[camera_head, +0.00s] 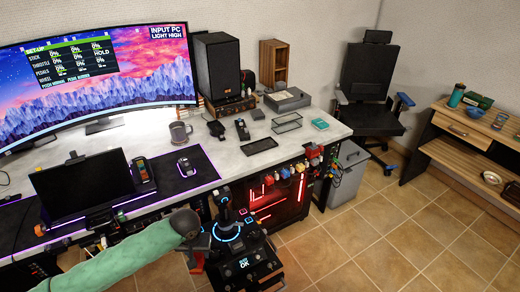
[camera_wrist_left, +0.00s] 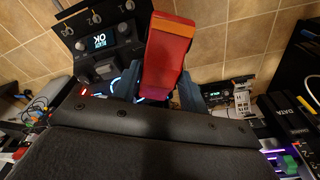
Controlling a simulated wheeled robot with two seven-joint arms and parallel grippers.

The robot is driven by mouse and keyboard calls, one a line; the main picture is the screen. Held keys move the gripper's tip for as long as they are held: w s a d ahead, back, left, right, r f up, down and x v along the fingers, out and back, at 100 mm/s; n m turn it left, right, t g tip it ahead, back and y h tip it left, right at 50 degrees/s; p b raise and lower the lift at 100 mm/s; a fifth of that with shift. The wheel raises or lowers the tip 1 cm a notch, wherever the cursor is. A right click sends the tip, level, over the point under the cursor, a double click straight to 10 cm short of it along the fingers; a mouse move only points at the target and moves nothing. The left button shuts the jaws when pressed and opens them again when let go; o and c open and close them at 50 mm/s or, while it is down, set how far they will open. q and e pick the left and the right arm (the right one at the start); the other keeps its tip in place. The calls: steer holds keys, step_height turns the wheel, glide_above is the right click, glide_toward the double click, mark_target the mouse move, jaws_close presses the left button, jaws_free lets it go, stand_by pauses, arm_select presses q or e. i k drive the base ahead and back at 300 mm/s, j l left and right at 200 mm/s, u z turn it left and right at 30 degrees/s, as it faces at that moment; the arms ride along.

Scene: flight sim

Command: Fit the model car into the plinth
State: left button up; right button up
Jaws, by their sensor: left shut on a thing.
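My left gripper (camera_head: 197,246) is at the end of the green-sleeved arm, in front of the desk and beside the flight-stick stand. It is shut on a red thing (camera_head: 196,263), which looks like the model car. In the left wrist view, the red body with an orange end (camera_wrist_left: 168,50) stands out between the two fingers. A flat black tray-like piece (camera_head: 260,146) lies on the desk and may be the plinth. A clear box with a dark frame (camera_head: 287,122) sits behind it. My right gripper is not in view.
The flight-stick stand (camera_head: 248,262) with its lit base stands close to the left gripper. The desk (camera_head: 225,160) holds a mug (camera_head: 180,133), a mouse (camera_head: 184,166) and a dark screen (camera_head: 88,184). Tiled floor is free at the right.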

mark_target(259, 146)
steer(key=i+l, duration=0.15)
steer(key=l, duration=0.2)
steer(key=i+l+u, duration=0.1)
steer(key=l, duration=0.2)
steer(key=i+l, duration=0.15)
steer(key=l, duration=0.2)
steer(key=i+l+u, duration=0.1)
steer(key=l, duration=0.2)
steer(key=i+l, duration=0.1)
steer(key=l, duration=0.25)
steer(key=i+u, duration=0.05)
